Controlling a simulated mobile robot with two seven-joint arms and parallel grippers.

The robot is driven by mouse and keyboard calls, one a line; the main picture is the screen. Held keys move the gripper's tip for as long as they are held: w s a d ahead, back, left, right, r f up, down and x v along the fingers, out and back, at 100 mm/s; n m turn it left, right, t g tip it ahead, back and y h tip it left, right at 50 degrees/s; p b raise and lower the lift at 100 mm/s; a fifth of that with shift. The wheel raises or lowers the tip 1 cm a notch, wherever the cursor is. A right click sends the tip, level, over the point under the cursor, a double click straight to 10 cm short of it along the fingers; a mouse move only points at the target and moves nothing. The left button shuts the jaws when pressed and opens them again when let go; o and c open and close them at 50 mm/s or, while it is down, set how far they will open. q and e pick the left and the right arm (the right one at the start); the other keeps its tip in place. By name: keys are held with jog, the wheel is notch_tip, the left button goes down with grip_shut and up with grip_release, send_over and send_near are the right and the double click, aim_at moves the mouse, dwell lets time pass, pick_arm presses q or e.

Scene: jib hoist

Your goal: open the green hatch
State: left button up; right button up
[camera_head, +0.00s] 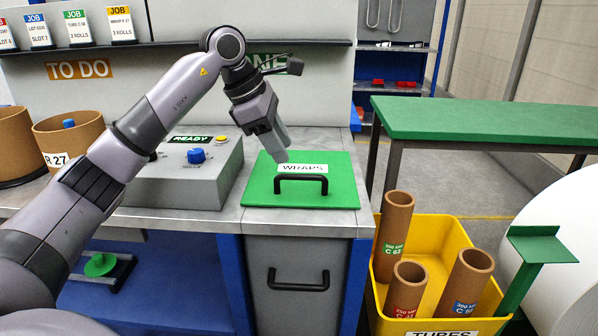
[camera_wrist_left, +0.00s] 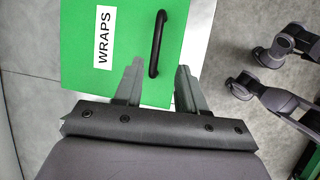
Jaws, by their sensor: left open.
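The green hatch (camera_head: 338,188) lies flat and closed in the grey worktop. It carries a white WRAPS label (camera_head: 302,168) and a black bar handle (camera_head: 301,180) near its front edge. My left gripper (camera_head: 283,158) is above the back part of the hatch, pointing down, with nothing seen between its fingers. In the left wrist view the two fingers (camera_wrist_left: 158,88) are apart, and the hatch (camera_wrist_left: 120,20) and its handle (camera_wrist_left: 157,44) lie beyond the fingertips. The handle is not between the fingers as far as I can tell. My right gripper is not in view.
A grey control box (camera_head: 190,175) with a blue knob stands left of the hatch. A yellow bin (camera_head: 455,235) with cardboard tubes stands on the right. A green-topped table (camera_head: 490,120) is at the back right. Below the hatch is a grey front with a black handle (camera_head: 298,284).

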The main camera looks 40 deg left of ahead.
aim_at(294, 175)
pick_arm(q)
jog(key=x, duration=0.4)
jog(key=a+x, duration=0.1)
jog(key=x, duration=0.1)
jog(key=shift+w+d+f, duration=0.1)
jog(key=shift+w+f, duration=0.05)
jog(key=shift+f, duration=0.2)
grip_shut()
